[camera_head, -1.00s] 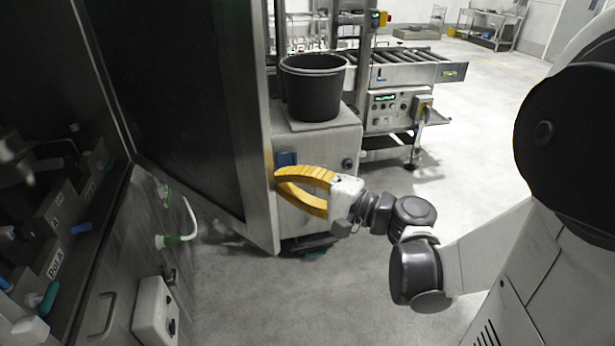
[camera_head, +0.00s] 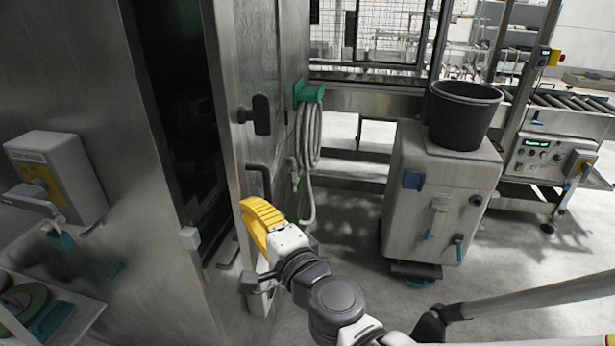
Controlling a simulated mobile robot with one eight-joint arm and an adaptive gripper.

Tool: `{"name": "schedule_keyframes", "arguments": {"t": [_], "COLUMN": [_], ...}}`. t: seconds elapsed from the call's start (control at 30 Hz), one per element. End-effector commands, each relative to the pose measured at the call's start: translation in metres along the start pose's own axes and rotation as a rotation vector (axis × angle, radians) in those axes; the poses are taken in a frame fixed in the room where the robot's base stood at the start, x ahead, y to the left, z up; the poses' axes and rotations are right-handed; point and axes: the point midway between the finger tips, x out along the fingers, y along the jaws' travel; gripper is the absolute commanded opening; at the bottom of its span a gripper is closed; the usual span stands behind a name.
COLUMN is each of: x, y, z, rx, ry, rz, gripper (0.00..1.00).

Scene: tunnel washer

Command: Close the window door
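The window door (camera_head: 178,100) is a tall dark pane in a steel frame, seen at a steep slant in the left half of the head view. From this angle I cannot tell whether it stands flush or ajar. A dark handle (camera_head: 262,115) sits on the steel just right of the pane. My gripper (camera_head: 254,218), with yellow fingers, is low beside the steel edge right of the pane, below the handle. The fingers overlap in this view, so their opening and any contact with the steel cannot be made out.
A coiled hose (camera_head: 309,135) hangs from a green bracket (camera_head: 308,94) right of the handle. A grey cabinet (camera_head: 440,200) carrying a black bucket (camera_head: 462,115) stands to the right, before a roller conveyor (camera_head: 570,102). A control box (camera_head: 50,175) juts from the left wall. Open floor lies at lower right.

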Motion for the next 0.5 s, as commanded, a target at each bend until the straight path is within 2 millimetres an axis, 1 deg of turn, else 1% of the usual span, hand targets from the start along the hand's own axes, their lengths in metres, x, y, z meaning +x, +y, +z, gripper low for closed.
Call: {"name": "schedule_keyframes", "arguments": {"t": [0.03, 0.2, 0.33, 0.5], "x": [0.01, 0.04, 0.058, 0.076], "y": [0.001, 0.001, 0.001, 0.0], "z": [0.016, 0.05, 0.069, 0.086], "rx": [0.0, 0.001, 0.0, 0.0], "ry": [-0.008, -0.005, -0.002, -0.001], "rz": [0.0, 0.0, 0.0, -0.001], "gripper": [0.0, 0.0, 0.0, 0.0]}}
